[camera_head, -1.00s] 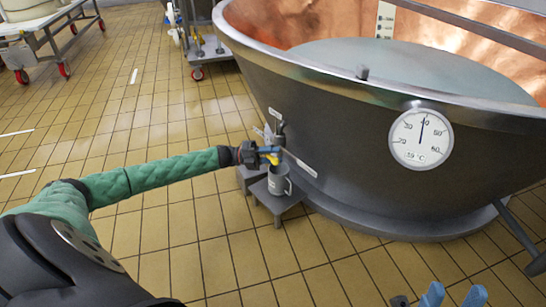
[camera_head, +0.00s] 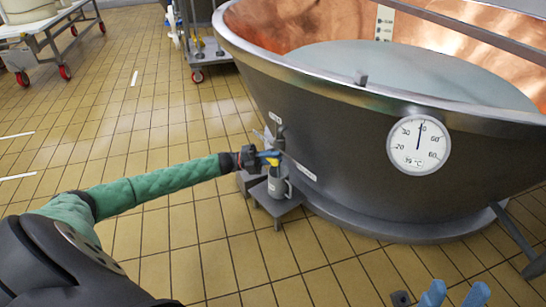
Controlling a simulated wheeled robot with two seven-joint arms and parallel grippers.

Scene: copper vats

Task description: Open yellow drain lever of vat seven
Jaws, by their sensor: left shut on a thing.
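The large vat (camera_head: 345,150), copper inside and dark metal outside, fills the right side of the head view. Its yellow drain lever (camera_head: 274,162) shows as a small yellow patch at the low outlet on the vat's left side. My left gripper (camera_head: 268,155), with blue fingertips, is shut on the lever and hides most of it. My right gripper (camera_head: 455,296) is at the bottom edge, far from the lever. Its two blue fingers are apart with nothing visible between them.
A metal jug (camera_head: 279,184) stands on a small grey stand (camera_head: 277,206) below the outlet. A round thermometer dial (camera_head: 419,145) is on the vat wall. A wheeled cart (camera_head: 205,50) and a wheeled table (camera_head: 75,22) stand behind. The tiled floor at left is mostly clear.

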